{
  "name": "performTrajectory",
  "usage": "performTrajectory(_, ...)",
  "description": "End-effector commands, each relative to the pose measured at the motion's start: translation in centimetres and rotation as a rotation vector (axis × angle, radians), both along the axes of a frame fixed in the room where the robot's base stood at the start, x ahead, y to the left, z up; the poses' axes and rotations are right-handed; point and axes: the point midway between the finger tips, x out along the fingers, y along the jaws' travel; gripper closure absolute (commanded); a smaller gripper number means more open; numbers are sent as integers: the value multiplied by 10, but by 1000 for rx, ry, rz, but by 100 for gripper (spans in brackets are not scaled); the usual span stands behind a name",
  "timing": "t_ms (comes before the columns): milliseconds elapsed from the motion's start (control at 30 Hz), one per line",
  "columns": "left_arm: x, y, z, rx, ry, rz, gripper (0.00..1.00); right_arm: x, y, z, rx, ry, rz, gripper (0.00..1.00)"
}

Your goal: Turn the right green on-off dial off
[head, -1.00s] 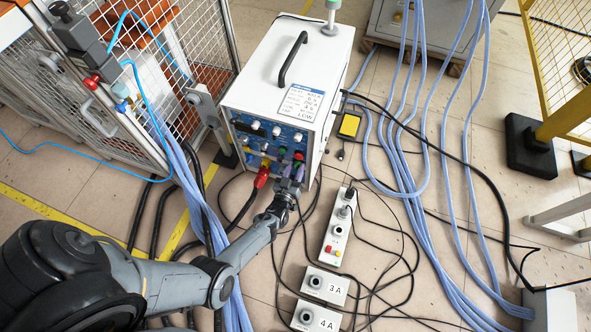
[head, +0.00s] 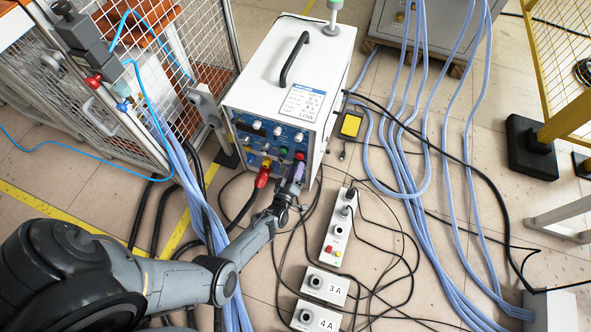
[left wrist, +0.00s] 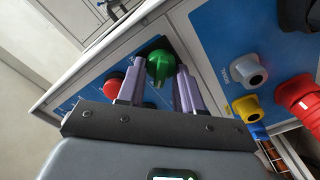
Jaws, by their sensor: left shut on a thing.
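The white heater box (head: 262,85) stands on the floor with its blue control panel (head: 250,140) facing me. My left gripper (head: 298,173) is at the lower right of that panel. In the left wrist view a green dial (left wrist: 160,64) sits between the purple fingers of my left gripper (left wrist: 161,82), which is shut on it. In the head view the fingers cover the held dial. A red knob (left wrist: 115,83) is just left of the fingers in the wrist view. My right gripper is not in view.
A red plug (head: 262,177) with a black cable is left of my gripper. White, yellow and blue knobs share the panel. A power strip (head: 338,235) and loose cables lie on the floor. A mesh cage (head: 190,50) stands at the left.

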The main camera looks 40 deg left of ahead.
Motion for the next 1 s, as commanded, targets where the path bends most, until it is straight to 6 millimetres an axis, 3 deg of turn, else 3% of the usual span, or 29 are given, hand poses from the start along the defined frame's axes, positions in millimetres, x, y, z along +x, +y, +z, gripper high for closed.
performTrajectory(367, 1, 1, 2, -4, -7, 1, 95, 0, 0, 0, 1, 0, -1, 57)
performTrajectory(400, 1, 1, 2, -3, -6, 1, 62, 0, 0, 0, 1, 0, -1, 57)
performTrajectory(533, 1, 0, 2, -3, -6, 0, 42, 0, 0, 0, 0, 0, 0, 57)
performTrajectory(1000, -10, -4, 2, -4, 0, -1, 42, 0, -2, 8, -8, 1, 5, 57)
